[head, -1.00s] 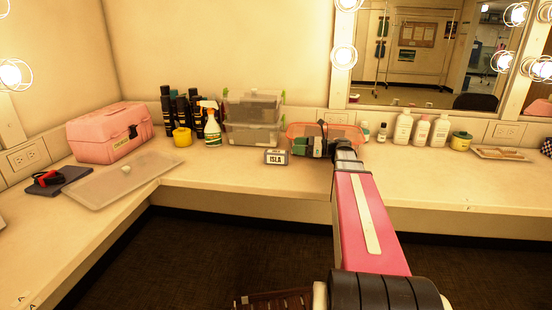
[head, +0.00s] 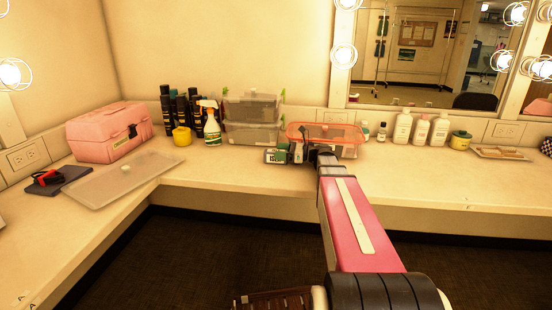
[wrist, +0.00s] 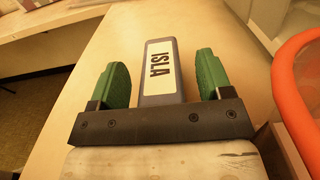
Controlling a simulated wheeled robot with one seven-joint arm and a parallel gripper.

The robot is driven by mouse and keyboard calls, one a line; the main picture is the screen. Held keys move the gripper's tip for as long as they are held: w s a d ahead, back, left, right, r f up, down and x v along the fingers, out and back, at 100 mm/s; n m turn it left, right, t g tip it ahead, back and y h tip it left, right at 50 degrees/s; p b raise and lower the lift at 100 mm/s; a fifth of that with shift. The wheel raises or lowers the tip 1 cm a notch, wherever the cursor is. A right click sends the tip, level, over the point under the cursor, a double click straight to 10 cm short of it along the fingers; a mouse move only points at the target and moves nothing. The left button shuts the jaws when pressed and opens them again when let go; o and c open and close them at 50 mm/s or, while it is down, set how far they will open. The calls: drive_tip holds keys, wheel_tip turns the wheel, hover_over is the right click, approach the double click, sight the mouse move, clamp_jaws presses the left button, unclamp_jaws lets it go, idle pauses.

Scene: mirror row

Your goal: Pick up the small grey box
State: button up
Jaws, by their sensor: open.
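The small grey box (head: 271,157) stands on the counter in front of the clear bins, with a white label. In the wrist view the box (wrist: 160,72) shows its label reading ISLA, between the two green finger pads. My gripper (head: 285,154) is open around the box, with a gap on each side in the wrist view. The fingers hide part of the box in the head view.
An orange-rimmed clear container (head: 345,140) is close to the right of my gripper. Stacked clear bins (head: 252,120) and a spray bottle (head: 211,127) stand behind and left. A flat translucent lid (head: 125,180) lies farther left. The front counter strip is clear.

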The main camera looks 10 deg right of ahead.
drive_tip(key=shift+a, duration=0.2)
drive_tip(key=shift+c, duration=0.3)
drive_tip(key=c, duration=1)
drive_tip(key=shift+r, duration=0.2)
